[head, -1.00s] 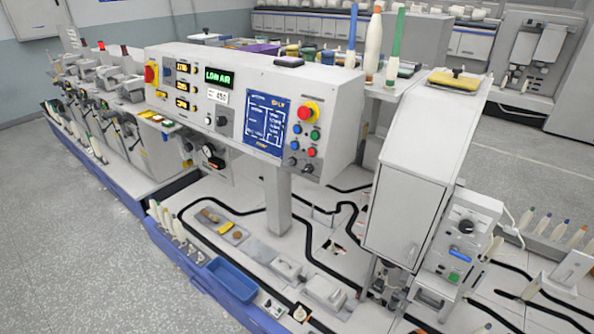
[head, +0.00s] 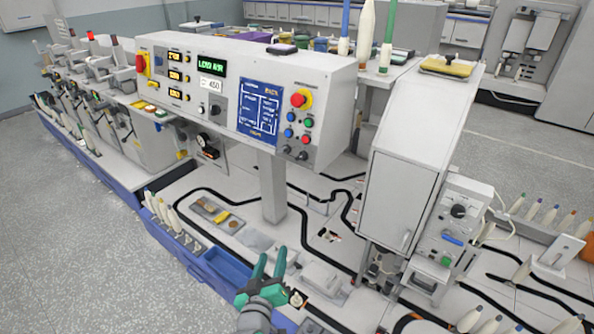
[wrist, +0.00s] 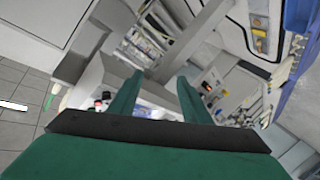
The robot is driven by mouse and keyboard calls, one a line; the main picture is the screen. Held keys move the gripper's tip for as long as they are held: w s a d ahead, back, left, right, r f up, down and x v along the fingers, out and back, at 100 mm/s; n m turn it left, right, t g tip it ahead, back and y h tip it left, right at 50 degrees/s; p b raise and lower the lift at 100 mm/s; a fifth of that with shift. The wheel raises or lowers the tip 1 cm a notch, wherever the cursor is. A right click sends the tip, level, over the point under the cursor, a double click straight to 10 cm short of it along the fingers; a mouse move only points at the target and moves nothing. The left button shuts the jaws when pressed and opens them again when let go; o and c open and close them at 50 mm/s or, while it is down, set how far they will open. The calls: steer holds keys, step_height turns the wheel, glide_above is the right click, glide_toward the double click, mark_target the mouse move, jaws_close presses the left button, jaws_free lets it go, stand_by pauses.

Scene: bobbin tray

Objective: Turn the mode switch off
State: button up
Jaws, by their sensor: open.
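No control is readably labelled as the mode switch. The grey control panel (head: 330,95) carries two small black knobs low at its right end, the left knob (head: 287,150) and the right knob (head: 303,155). Another black knob (head: 215,111) sits beside the 450 label. A grey box at the right has a round black knob (head: 459,211). Knob positions are too small to read. My gripper (head: 270,254) is open and empty at the bottom of the head view, in front of and below the panel. Its green fingers (wrist: 157,88) stand apart in the wrist view.
A red and yellow emergency button (head: 300,99) sits above green, blue and red buttons on the panel. A grey post (head: 272,190) holds up the panel. A blue tray (head: 226,268) and several bobbins line the front edge. Grey floor (head: 90,230) is clear at the left.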

steer(key=w+d+r+h, duration=0.1)
steer(key=w+r+h, duration=0.1)
steer(key=w+r, duration=0.65)
steer(key=h, duration=0.3)
glide_toward(299, 158)
steer(key=shift+m+t, duration=0.3)
steer(key=x, duration=0.8)
steer(key=shift+w+d+f, duration=0.1)
steer(key=shift+w+f, duration=0.15)
steer(key=shift+f, duration=0.05)
steer(key=c, duration=1.1)
steer(key=shift+o, duration=0.3)
